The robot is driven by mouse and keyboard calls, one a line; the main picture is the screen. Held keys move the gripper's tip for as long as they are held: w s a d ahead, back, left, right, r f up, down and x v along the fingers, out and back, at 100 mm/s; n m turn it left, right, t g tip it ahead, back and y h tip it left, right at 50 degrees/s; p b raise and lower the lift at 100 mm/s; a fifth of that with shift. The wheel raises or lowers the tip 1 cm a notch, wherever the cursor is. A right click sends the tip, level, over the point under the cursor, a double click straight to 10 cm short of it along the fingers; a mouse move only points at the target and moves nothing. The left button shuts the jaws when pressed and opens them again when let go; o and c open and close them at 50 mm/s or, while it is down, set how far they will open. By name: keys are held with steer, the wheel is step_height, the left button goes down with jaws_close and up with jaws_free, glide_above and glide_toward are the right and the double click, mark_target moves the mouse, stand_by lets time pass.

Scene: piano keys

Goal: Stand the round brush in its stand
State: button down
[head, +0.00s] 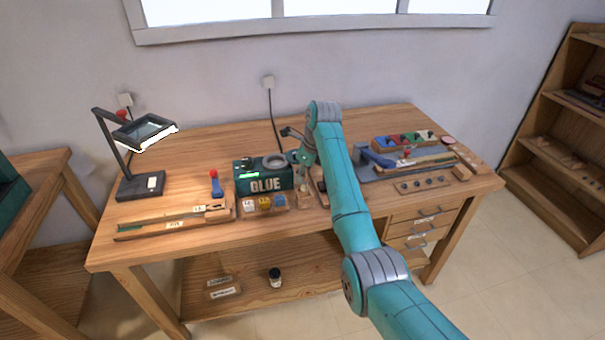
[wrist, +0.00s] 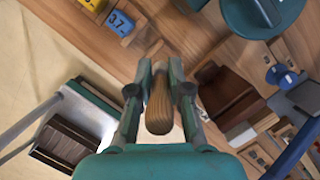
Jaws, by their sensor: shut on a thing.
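My gripper (wrist: 158,85) is shut on a wooden handle, which I take to be the round brush (wrist: 158,112). The handle's rounded end points toward the wrist camera; the bristle end is hidden. In the head view my gripper (head: 303,178) is low over the front of the bench, just right of the green glue box (head: 264,184). The brush is too small there to make out clearly. A dark brown block (wrist: 228,97) lies to the right of the jaws in the wrist view. I cannot tell whether it is the brush stand.
Small numbered blocks (head: 264,203) sit in front of the glue box. A lamp (head: 140,155) stands at the left. Tools and a coloured tray (head: 405,140) fill the bench's right side. The bench top (head: 210,150) is clear at the back left.

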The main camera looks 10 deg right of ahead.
mark_target(304, 183)
steer(key=shift+f, duration=2.45)
stand_by(2.2)
steer(key=c, duration=1)
jaws_free()
steer(key=o, duration=0.4)
steer(key=shift+r, duration=0.15)
steer(key=shift+r, duration=3.4)
